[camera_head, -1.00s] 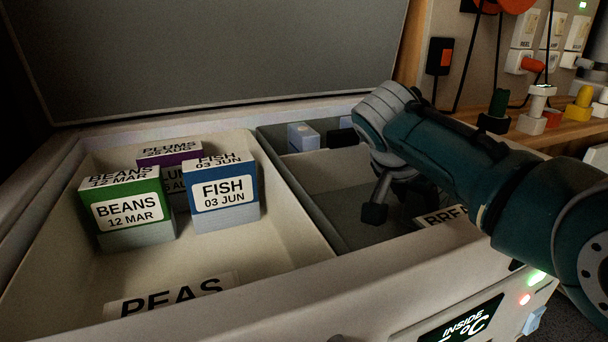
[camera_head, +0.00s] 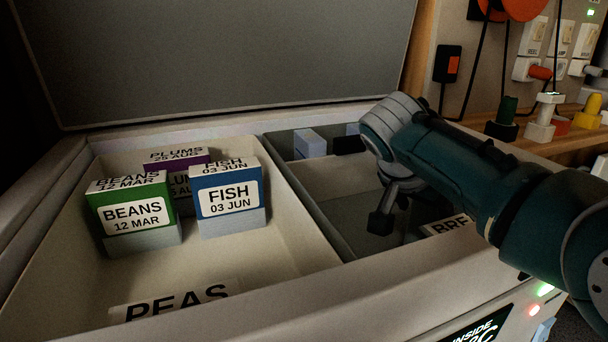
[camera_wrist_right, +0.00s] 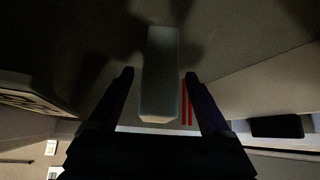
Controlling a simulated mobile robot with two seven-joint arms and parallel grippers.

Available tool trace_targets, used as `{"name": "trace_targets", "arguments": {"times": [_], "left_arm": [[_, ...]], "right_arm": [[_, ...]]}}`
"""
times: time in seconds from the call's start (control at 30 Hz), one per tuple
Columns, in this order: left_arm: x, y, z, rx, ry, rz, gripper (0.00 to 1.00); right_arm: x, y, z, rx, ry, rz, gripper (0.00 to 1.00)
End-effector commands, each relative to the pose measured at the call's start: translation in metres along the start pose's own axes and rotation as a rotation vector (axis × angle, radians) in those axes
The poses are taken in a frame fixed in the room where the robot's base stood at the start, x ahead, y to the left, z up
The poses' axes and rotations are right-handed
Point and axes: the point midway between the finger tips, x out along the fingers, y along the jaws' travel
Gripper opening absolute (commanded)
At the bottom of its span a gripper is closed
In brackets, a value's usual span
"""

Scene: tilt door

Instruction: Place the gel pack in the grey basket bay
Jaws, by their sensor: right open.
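The grey basket bay (camera_head: 325,198) is the darker compartment right of the cream basket. My right gripper (camera_head: 396,208) hangs low over this bay, with one dark fingertip clearly visible. It is open in the right wrist view (camera_wrist_right: 160,75). A pale, smooth block (camera_wrist_right: 160,95), perhaps the gel pack, shows between the spread fingers, with visible gaps to both; its contact below cannot be told. My arm hides this block in the head view. A pale blue block (camera_head: 310,143) stands at the bay's back; I cannot tell whether it is a gel pack. My left gripper is not visible.
The cream basket (camera_head: 270,260) holds BEANS (camera_head: 134,215), FISH (camera_head: 228,200) and PLUMS (camera_head: 178,156) boxes and a PEAS label (camera_head: 175,300). A partly hidden label (camera_head: 447,227) lies right of my gripper. A black object (camera_head: 349,145) sits at the back. The lid (camera_head: 220,55) is raised.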

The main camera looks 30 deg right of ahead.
Motion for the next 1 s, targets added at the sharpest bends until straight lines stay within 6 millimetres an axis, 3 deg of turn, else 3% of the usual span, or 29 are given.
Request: {"name": "trace_targets", "arguments": {"times": [0.07,0.5,0.7,1.0], "left_arm": [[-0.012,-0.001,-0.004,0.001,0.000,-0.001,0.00],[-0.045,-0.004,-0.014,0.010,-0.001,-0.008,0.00],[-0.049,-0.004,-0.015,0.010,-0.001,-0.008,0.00],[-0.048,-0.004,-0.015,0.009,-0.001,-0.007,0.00]], "right_arm": [[-0.013,-0.001,-0.009,0.000,0.002,-0.002,0.82],[-0.107,-0.001,-0.006,0.000,-0.001,-0.004,0.82],[-0.124,0.000,-0.005,0.000,0.000,-0.001,0.82],[-0.126,0.000,-0.005,0.000,0.001,0.000,0.82]]}}
